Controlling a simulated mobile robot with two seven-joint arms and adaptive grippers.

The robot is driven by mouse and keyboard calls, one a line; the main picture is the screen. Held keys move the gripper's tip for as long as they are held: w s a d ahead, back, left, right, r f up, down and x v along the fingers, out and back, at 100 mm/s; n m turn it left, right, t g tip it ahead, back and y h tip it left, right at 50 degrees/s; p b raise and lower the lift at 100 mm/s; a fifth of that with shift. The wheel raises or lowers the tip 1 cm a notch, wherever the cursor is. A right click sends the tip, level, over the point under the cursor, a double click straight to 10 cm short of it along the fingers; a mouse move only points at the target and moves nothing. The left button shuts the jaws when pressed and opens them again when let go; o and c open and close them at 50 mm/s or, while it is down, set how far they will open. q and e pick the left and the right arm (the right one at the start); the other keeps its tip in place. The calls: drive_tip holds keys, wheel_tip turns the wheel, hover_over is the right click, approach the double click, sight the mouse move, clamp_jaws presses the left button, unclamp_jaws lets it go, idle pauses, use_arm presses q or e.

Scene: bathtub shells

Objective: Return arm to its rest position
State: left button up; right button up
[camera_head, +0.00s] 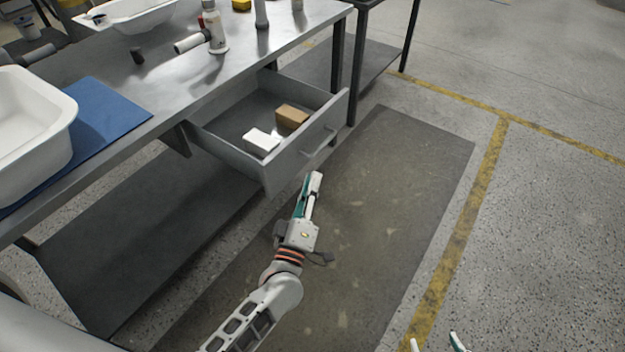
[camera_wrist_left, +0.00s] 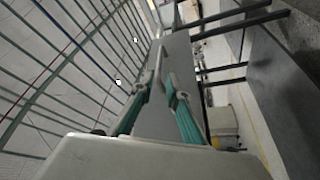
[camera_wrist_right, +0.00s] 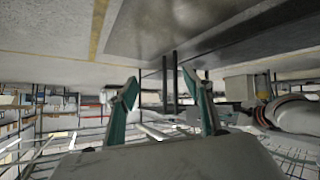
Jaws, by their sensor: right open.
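My left gripper (camera_head: 314,180) is in the head view in front of the open drawer (camera_head: 228,153), close to its front panel but over the dark floor mat.
The drawer holds a white box (camera_head: 261,142) and a brown box (camera_head: 292,116). The metal workbench (camera_head: 175,85) carries a white tub (camera_head: 30,120) on a blue mat (camera_head: 107,112), and bottles. The dark floor mat (camera_head: 400,170) and floor to the right are clear.

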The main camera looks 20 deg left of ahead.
idle(0.3)
use_arm(q)
drive_tip(key=s+a+f+m+g+h+p, duration=0.1)
drive_tip(key=s+m+g+p, duration=0.4)
drive_tip(key=s, duration=0.9)
drive_tip(key=s+a+f+m+g+h+p, duration=0.1)
drive_tip(key=s+a+f+m+g+p, duration=0.3)
drive_tip(key=s+m, duration=0.7)
drive_tip(key=s+a+p, duration=0.1)
drive_tip(key=s, duration=0.2)
drive_tip(key=shift+s+f+g+h+p, duration=0.2)
drive_tip(key=shift+f+g+h+p, duration=0.1)
drive_tip(key=shift+g+p, duration=0.1)
use_arm(e)
drive_tip(key=shift+m, duration=0.4)
drive_tip(key=r, duration=0.2)
drive_tip(key=s+r, duration=0.1)
drive_tip(key=r, duration=0.2)
drive_tip(key=shift+s+a+r, duration=0.1)
drive_tip(key=shift+a+r, duration=0.05)
drive_tip(key=shift+a, duration=0.05)
